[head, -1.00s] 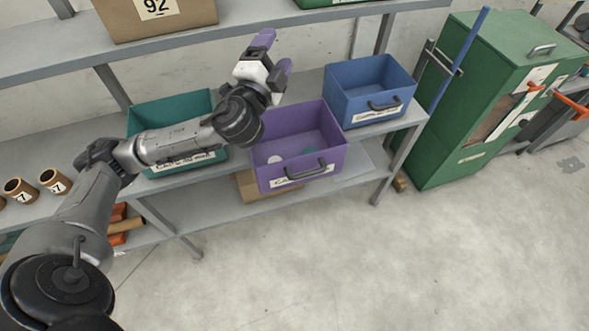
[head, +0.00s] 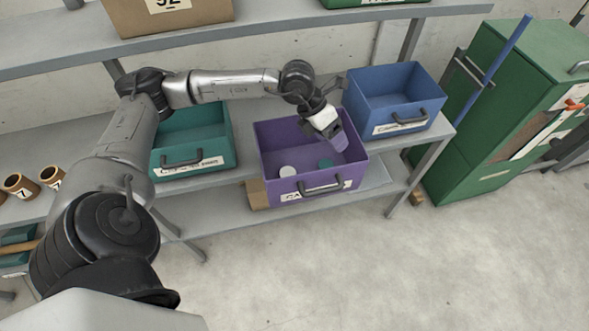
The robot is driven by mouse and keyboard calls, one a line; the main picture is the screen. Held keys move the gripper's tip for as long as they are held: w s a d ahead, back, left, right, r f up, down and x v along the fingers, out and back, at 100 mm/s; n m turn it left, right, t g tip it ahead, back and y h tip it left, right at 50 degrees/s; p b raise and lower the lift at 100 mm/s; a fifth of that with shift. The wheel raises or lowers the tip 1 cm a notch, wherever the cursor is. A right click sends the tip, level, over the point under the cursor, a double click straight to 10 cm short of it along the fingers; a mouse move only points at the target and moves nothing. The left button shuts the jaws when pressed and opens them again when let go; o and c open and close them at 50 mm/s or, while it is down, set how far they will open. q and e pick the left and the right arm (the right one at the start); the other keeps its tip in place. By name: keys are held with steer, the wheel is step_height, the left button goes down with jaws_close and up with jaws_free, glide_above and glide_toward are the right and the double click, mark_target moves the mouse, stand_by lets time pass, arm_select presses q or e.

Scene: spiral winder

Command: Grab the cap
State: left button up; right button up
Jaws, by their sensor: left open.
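Two caps lie inside the purple bin (head: 318,181) on the shelf. One is a pale round cap (head: 288,171) at the left of the bin floor. My right gripper is out of view.
A teal bin (head: 192,172) stands left of the purple bin and a blue bin (head: 396,125) stands to its right. The upper shelf (head: 265,34) runs behind my arm. A green cabinet (head: 478,135) stands at the right. The floor in front is clear.

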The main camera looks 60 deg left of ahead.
arm_select(q)
steer(key=s+a+f+n+g+y, duration=0.2)
steer(key=s+a+f+g+y, duration=0.1)
steer(key=s+a+g+y, duration=0.25)
steer(key=b, duration=0.2)
glide_above(288, 173)
steer(key=shift+n+h, duration=0.4)
steer(key=shift+h, duration=0.05)
steer(key=f, duration=0.8)
steer(key=shift+w, duration=0.3)
steer(key=shift+s+f+b, duration=0.15)
steer(key=shift+f+b, duration=0.05)
steer(key=shift+f, duration=1.15)
steer(key=shift+s+f+b, duration=0.1)
steer(key=shift+f+b, duration=0.1)
steer(key=shift+f, duration=1.1)
steer(key=c, duration=0.8)
steer(key=shift+r, duration=0.1)
